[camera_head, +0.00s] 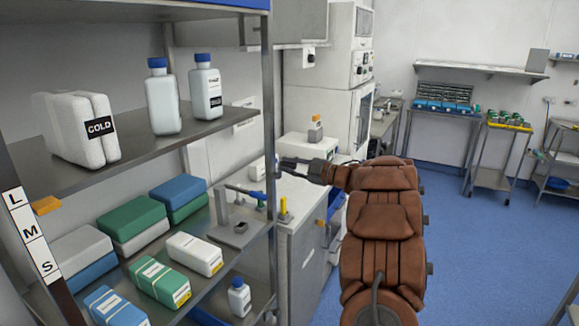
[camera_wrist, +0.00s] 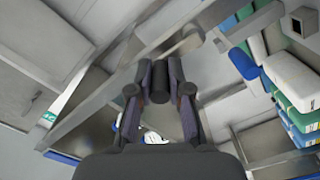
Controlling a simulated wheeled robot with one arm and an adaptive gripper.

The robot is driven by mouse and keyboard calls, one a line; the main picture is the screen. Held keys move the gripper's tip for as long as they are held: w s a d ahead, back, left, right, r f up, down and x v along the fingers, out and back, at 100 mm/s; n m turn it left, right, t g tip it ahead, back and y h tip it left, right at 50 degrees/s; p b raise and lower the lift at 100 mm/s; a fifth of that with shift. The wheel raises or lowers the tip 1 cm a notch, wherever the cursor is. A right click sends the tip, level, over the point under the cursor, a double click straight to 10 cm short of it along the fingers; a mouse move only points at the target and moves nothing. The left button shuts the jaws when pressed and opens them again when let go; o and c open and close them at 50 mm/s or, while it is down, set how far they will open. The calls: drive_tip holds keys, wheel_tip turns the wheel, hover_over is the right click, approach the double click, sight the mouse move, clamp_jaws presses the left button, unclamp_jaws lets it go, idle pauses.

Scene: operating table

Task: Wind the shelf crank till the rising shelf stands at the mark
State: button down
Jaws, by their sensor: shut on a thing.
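My gripper (camera_head: 286,166) reaches left to the shelf rack's right front post in the head view. In the wrist view its fingers (camera_wrist: 160,84) are shut on a dark round crank handle (camera_wrist: 158,92). A pale crank arm (camera_wrist: 185,44) runs from the handle up and right. In the head view the crank is too small and covered to make out. A white strip (camera_head: 29,232) with letters L, M and S runs down the rack's left front post. An orange pointer (camera_head: 46,205) sits beside it, about level with L to M. Which shelf rises cannot be told.
A white cabinet (camera_head: 305,210) stands behind. Blue floor (camera_head: 470,250) is clear at right.

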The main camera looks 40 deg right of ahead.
drive_tip(key=shift+r+p, duration=0.1)
drive_tip(key=shift+p, duration=0.25)
drive_tip(key=shift+d+r+m+p, duration=0.1)
drive_tip(key=shift+d+m+p, duration=0.05)
drive_tip(key=shift+m+p, duration=0.25)
drive_tip(key=shift+w+d+f+m+p, duration=0.1)
drive_tip(key=shift+d+f+m+p, duration=0.2)
drive_tip(key=shift+m+p, duration=0.7)
drive_tip(key=shift+w+d+f+m+p, duration=0.1)
drive_tip(key=shift+d+m+p, duration=0.25)
drive_tip(key=shift+m+p, duration=0.6)
drive_tip(key=c, duration=1.1)
unclamp_jaws()
drive_tip(key=shift+n, duration=0.25)
drive_tip(key=v, duration=1.2)
